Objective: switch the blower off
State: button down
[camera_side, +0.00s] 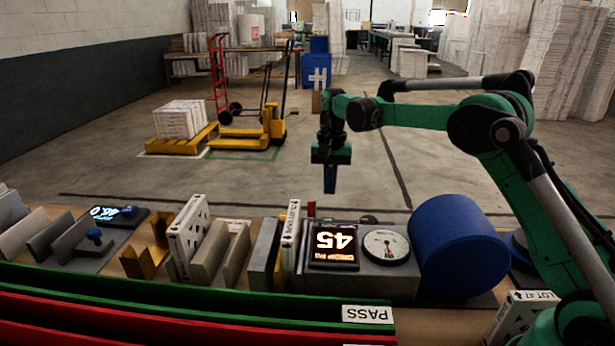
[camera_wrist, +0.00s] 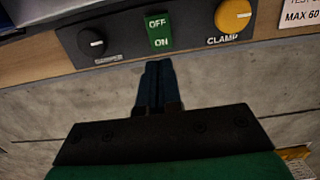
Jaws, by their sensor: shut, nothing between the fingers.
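A green rocker switch (camera_wrist: 159,31) marked OFF and ON shows in the wrist view, on a dark panel (camera_wrist: 117,43). OFF is at the top of the picture, ON at the bottom; I cannot tell which half is pressed. My gripper (camera_wrist: 157,66) is shut and empty, its tips in the picture just below the ON half; contact is not visible. In the side view my gripper (camera_side: 330,191) hangs pointing down, beyond the row of equipment and apart from it. The switch cannot be made out there. A large blue drum (camera_side: 458,245) stands right of a round dial gauge (camera_side: 386,248).
A black knob (camera_wrist: 92,42) sits left of the switch and a yellow CLAMP knob (camera_wrist: 232,15) right of it. A lit display (camera_side: 334,246) reads 45, upside down.

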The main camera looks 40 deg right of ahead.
notch_tip(320, 180, up, 8)
jog(key=shift+w+d+f, duration=0.15)
jog(key=shift+w+d, duration=0.3)
jog(key=shift+a, duration=0.1)
jog(key=shift+s+a+g+y, duration=0.3)
jog(key=shift+s+a, duration=0.15)
jog(key=shift+s, duration=0.1)
jog(key=f, duration=0.4)
jog(key=s+a+f, duration=0.1)
jog(key=f, duration=0.8)
jog(key=shift+s+a+f, duration=0.25)
jog(key=shift+s+a, duration=0.1)
